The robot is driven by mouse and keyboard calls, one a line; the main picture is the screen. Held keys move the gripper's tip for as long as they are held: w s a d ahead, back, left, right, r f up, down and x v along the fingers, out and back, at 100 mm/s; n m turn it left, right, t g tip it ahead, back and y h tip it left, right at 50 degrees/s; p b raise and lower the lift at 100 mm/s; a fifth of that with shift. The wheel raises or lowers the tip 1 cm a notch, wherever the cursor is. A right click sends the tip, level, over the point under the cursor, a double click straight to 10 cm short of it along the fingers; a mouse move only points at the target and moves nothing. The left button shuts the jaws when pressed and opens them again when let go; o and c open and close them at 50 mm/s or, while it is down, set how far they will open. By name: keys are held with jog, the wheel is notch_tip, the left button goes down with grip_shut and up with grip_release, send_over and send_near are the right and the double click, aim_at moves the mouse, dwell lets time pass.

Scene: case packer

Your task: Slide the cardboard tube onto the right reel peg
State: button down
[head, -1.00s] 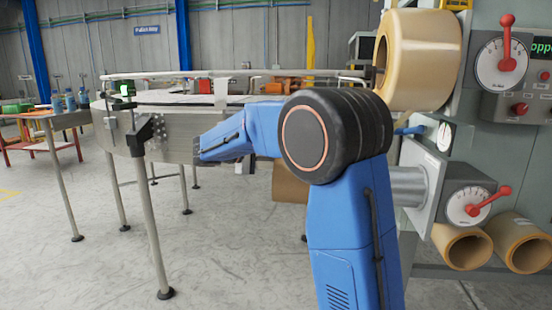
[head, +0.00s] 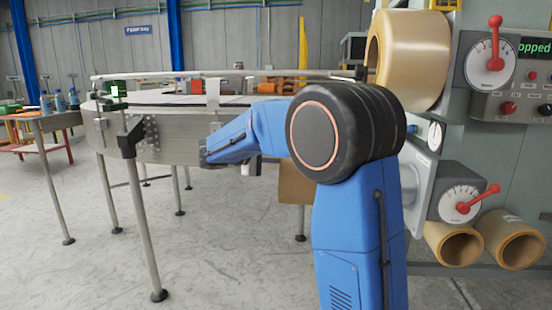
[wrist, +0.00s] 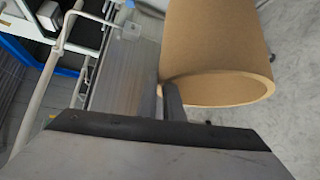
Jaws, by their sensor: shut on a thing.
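The brown cardboard tube (wrist: 215,45) fills the upper right of the wrist view, its open end towards the camera. My gripper (wrist: 170,98) is shut on the tube's wall at the near rim, with one finger inside the bore. In the head view only part of the tube (head: 295,185) shows behind my blue arm, and my gripper's fingers are hidden. A bare grey peg (head: 409,188) sticks out from a pale plate on the machine at right, partly hidden by my arm. I cannot tell if it is the right reel peg. The tube is apart from it.
A large tan tape roll (head: 410,58) is mounted above, on the machine. Two more rolls (head: 512,240) (head: 455,246) lie low at right. Red-handled dials (head: 491,60) stick out from the panel. A curved conveyor (head: 175,140) stands behind my arm. The floor at left front is clear.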

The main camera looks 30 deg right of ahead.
jog(key=shift+s+d+f, duration=0.1)
jog(key=shift+s+d, duration=0.65)
jog(key=shift+d, duration=0.35)
jog(key=shift+s+d+f, duration=0.1)
jog(key=shift+s+d, duration=0.65)
jog(key=shift+d, duration=0.3)
jog(key=shift+s+d, duration=0.75)
jog(key=shift+d, duration=0.35)
